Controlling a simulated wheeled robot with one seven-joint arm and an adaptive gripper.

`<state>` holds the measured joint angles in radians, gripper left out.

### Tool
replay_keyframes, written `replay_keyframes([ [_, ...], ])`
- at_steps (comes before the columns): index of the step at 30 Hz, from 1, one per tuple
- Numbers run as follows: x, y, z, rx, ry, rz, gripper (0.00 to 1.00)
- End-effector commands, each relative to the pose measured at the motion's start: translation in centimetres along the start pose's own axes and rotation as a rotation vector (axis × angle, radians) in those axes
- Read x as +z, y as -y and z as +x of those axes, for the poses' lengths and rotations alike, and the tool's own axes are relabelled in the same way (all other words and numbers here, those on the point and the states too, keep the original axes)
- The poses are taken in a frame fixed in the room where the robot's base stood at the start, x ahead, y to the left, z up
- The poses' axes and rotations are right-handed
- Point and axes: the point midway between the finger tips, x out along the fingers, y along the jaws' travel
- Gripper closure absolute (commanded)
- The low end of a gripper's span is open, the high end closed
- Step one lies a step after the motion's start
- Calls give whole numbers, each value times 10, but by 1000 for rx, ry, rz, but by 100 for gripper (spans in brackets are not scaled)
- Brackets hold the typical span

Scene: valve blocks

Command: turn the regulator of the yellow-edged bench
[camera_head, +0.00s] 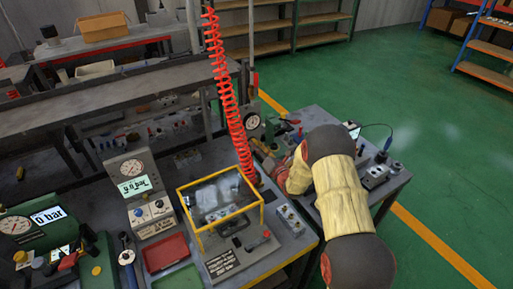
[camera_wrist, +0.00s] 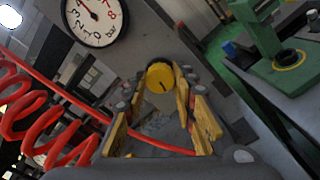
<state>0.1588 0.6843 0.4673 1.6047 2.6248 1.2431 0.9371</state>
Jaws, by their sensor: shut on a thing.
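A round yellow knob (camera_wrist: 160,77) with a dark pointer mark sits at the far end of my gripper (camera_wrist: 162,84) in the wrist view. The yellow fingers stand on both sides of it and are shut on it. Above left of it is a white round gauge (camera_wrist: 95,18) with black and red figures. In the head view, my gripper (camera_head: 263,152) reaches left toward the gauge (camera_head: 251,122), behind the red coiled hose; the knob is not clearly visible there. A yellow edge strip (camera_head: 285,268) shows along the front bench.
The red coiled hose (camera_head: 229,90) hangs close to my gripper and crosses the left of the wrist view (camera_wrist: 30,110). A yellow-framed clear guard (camera_head: 222,202) stands in front. A green machine (camera_wrist: 280,65) stands at right in the wrist view. Green floor at right is clear.

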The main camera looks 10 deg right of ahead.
Motion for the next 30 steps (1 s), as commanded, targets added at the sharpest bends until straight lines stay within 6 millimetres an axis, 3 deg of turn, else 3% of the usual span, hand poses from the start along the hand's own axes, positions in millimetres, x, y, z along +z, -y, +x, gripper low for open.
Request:
replay_keyframes([
  [15,0,1,0,-2,7,396,98],
  [30,-1,2,-1,-2,9,507,98],
])
